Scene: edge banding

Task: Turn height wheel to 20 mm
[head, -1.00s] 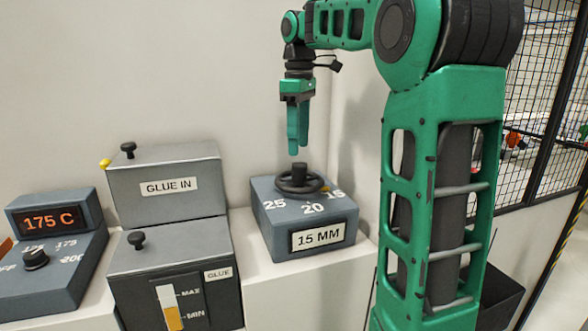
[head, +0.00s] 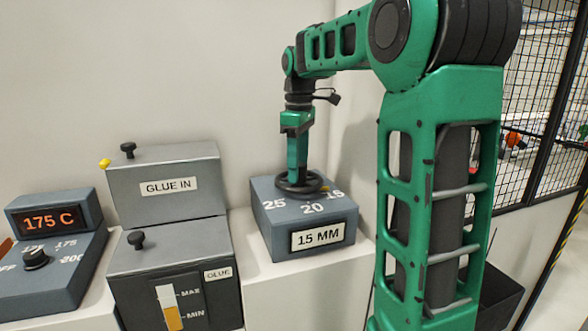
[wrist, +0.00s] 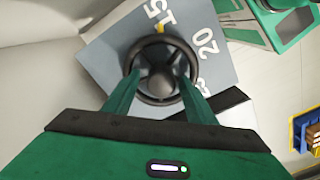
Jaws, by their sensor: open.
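The black height wheel (head: 315,186) sits on top of a grey box (head: 275,227) marked 25, 20 and 15. The box's display (head: 318,237) reads 15 MM. My gripper (head: 298,178) points straight down and is at the wheel. In the wrist view the wheel (wrist: 143,92) lies between the tips of my gripper (wrist: 160,84), with one finger on each side of the centre knob. The fingers are apart. A yellow mark (wrist: 161,27) on the wheel's far edge points to the 15. The head view hides the knob behind the fingers.
A GLUE IN box (head: 165,188) and a glue tank (head: 150,262) with black knobs stand to the left. Farther left is a temperature box (head: 49,222) reading 175 C. A wall is close behind, and a mesh fence (head: 535,90) is at the right.

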